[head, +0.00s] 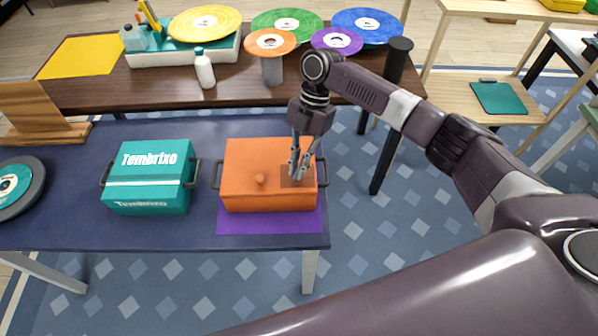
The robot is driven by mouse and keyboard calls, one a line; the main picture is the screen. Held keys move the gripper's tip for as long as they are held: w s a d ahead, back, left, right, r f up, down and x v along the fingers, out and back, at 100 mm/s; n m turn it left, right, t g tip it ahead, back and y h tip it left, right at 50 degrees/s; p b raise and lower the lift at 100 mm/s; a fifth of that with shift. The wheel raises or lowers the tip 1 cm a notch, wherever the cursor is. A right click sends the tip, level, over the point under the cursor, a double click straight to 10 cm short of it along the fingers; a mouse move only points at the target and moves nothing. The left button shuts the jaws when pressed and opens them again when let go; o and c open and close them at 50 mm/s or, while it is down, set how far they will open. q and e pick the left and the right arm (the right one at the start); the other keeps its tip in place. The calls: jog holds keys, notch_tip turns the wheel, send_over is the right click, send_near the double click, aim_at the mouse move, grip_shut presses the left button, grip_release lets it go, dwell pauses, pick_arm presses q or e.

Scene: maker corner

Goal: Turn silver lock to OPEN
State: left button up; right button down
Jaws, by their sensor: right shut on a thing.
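An orange box (240,165) with dark side handles sits on a purple mat (230,222) on the dark blue table. My right gripper (294,173) reaches down from above to the right part of the box, over a darker brown patch. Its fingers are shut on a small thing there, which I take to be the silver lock. The fingers hide the lock, so its turn position and any OPEN mark cannot be read. My left gripper is not in view.
A teal box (150,185) marked Tembrixo stands left of the orange box, with a gap between. A dark disc (30,192) lies at the far left. Behind, a brown table (150,88) holds colored discs, a white bottle (205,72) and a tray.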

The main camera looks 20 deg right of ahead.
jog(key=n+b, duration=0.1)
jog(key=n+h+b, duration=0.1)
jog(key=n, duration=0.1)
jog(key=shift+w+a+f+g, duration=0.1)
jog(key=shift+w+a+g, duration=0.1)
jog(key=shift+g, duration=0.2)
jog(key=shift+n+h+b, duration=0.6)
jog(key=shift+n+b, duration=0.05)
jog(key=shift+n, duration=1.05)
jog(key=c, duration=2.1)
grip_release()
jog(key=v, duration=1.2)
jog(key=shift+w, duration=0.25)
